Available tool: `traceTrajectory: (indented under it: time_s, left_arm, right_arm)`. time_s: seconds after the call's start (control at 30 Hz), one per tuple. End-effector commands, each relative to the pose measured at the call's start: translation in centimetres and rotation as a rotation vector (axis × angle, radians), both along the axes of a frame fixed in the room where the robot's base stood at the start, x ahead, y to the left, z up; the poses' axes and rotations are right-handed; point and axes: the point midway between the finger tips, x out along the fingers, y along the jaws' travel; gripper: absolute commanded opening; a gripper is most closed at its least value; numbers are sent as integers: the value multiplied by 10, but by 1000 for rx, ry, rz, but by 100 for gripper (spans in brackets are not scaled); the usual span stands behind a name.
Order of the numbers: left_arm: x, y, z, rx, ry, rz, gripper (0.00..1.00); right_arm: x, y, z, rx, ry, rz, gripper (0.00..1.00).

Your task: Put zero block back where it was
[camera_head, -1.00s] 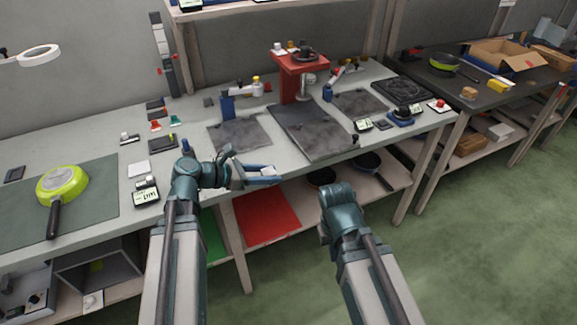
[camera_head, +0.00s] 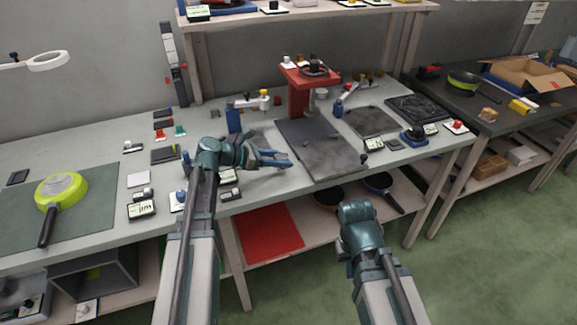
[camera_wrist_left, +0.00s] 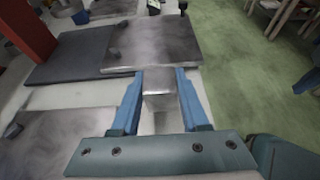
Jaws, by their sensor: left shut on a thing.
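My left gripper (camera_head: 278,158) is above the front part of the workbench, left of the grey plate under the red press. The left wrist view shows its two blue fingers (camera_wrist_left: 160,100) shut on a small silvery metal block, the zero block (camera_wrist_left: 159,82). The block sits between the fingertips, and the plate's near edge appears just beyond it. In the head view the block is hard to make out between the fingers. My right arm is low in front of the bench; its gripper fingers are not visible.
The red press (camera_head: 297,95) stands behind the grey plate (camera_head: 325,152). Another plate (camera_head: 370,121) lies to the right. Small blue fixtures (camera_head: 234,119) stand nearby. A green pan (camera_head: 62,190) lies on the mat at left. A label display (camera_head: 142,209) stands at the front edge.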

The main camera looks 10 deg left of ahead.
Motion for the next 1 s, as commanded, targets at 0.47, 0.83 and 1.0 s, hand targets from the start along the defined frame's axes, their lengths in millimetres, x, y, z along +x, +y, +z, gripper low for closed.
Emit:
traceTrajectory:
  time_s: [0.47, 0.83, 1.0]
  left_arm:
    - [0, 6, -30, -1, 0, 4, 0]
    - [-1, 8, -35, -2, -1, 4, 0]
    - [-1, 8, -39, 0, 0, 3, 48]
  right_arm:
    - [0, 0, -30, 0, 0, 0, 0]
    - [0, 0, -35, 0, 0, 0, 0]
    - [0, 0, -39, 0, 0, 0, 0]
